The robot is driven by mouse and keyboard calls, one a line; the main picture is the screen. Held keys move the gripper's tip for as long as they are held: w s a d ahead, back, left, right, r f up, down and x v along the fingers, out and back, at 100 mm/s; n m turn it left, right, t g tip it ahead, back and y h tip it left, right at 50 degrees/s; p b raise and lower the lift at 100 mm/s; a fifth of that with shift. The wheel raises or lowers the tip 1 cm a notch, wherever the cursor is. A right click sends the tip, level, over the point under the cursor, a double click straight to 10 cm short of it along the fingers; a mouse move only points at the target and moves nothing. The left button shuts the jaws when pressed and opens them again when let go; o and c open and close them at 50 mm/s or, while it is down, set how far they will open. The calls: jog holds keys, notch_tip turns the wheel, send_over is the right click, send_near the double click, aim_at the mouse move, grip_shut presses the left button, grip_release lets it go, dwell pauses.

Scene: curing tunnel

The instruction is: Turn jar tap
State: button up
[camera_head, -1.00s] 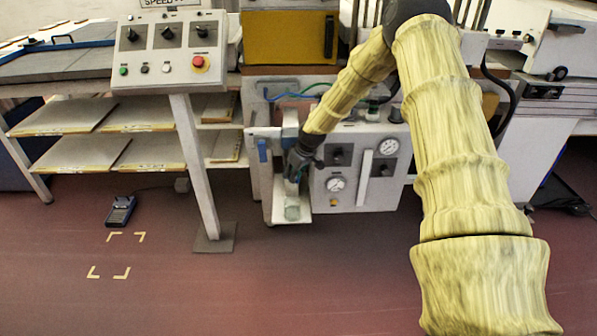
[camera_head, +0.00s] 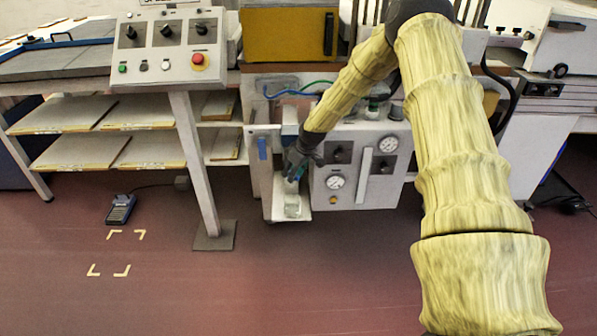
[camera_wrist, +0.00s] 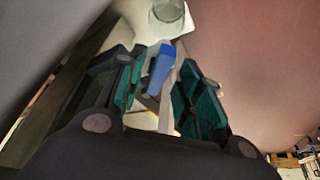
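A blue tap lever (camera_wrist: 161,68) lies between the two fingers of my gripper (camera_wrist: 160,72) in the wrist view. The fingers have teal pads and are spread, with a gap visible on the lever's right side; contact on the left is unclear. A clear glass jar (camera_wrist: 169,14) stands beyond the lever on a white ledge. In the head view the jar (camera_head: 292,207) is on the low ledge, just below my gripper (camera_head: 295,172). My gripper hides the tap lever there.
A white panel with gauges (camera_head: 336,182) is right of my gripper. A blue handle (camera_head: 262,149) is on the upright at its left. A control box (camera_head: 168,50) stands on a post at left.

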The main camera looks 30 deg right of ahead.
jog(key=v, duration=1.1)
jog(key=shift+s+r, duration=0.3)
jog(key=shift+r, duration=0.05)
jog(key=shift+d, duration=0.15)
jog(key=shift+c, duration=0.4)
